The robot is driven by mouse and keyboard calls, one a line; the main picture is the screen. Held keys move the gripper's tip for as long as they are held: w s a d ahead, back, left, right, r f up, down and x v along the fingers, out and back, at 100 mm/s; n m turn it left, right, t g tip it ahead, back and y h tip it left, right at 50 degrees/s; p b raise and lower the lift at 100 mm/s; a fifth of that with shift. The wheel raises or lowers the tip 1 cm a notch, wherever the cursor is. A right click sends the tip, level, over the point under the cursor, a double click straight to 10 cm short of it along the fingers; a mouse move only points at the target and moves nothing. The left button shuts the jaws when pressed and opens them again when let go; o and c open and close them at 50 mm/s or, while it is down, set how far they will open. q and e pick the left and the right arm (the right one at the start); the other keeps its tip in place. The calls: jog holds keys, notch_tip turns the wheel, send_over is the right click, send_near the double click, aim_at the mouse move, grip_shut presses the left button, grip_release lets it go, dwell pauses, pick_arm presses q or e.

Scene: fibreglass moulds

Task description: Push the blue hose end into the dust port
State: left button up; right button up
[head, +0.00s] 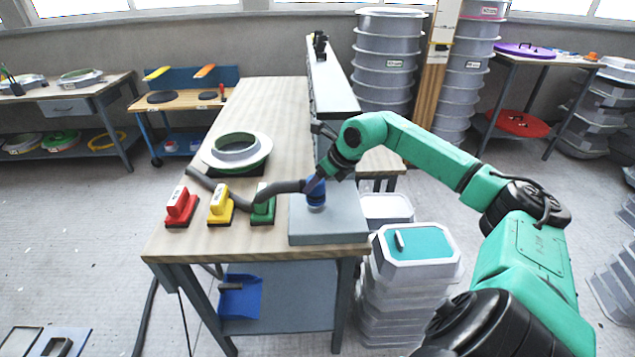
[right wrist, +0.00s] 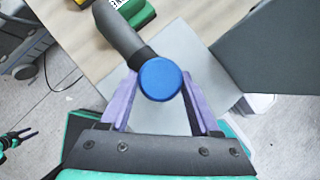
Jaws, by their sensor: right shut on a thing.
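The blue hose end (head: 315,186) is at the end of a dark grey hose (head: 277,189). It stands roughly upright over the grey box (head: 345,224) at the table's front right corner. My right gripper (head: 322,177) is shut on it. In the right wrist view the hose end (right wrist: 160,80) shows as a round blue face between the purple fingers (right wrist: 160,98). A paler round piece (head: 316,207), which looks like the dust port, is directly under the hose end; I cannot tell how far they overlap. A small green and black part, likely my left gripper (right wrist: 20,138), shows in the right wrist view.
Red (head: 181,207), yellow (head: 221,206) and green (head: 263,204) handled blocks stand left of the grey box. A pale ring mould (head: 237,152) lies behind them. Stacked moulds (head: 415,252) stand right of the table. A grey upright panel (head: 330,95) runs along the table's right side.

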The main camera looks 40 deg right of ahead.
jog(key=shift+f+b, duration=0.5)
jog(key=o, duration=1.3)
jog(key=shift+o, duration=0.2)
jog(key=shift+s+d+b, duration=0.15)
jog(key=shift+d+b, duration=0.05)
jog(key=shift+b, duration=0.2)
jog(key=b+v, duration=0.3)
jog(key=b, duration=0.4)
jog(key=shift+s+r, duration=0.2)
jog(key=shift+s, duration=0.2)
jog(key=a+b+v, duration=0.1)
jog(key=v, duration=0.9)
jog(key=shift+d+r+b, duration=0.25)
jog(key=shift+r+b, duration=0.15)
jog(key=shift+r, duration=0.05)
jog(key=shift+w, duration=0.15)
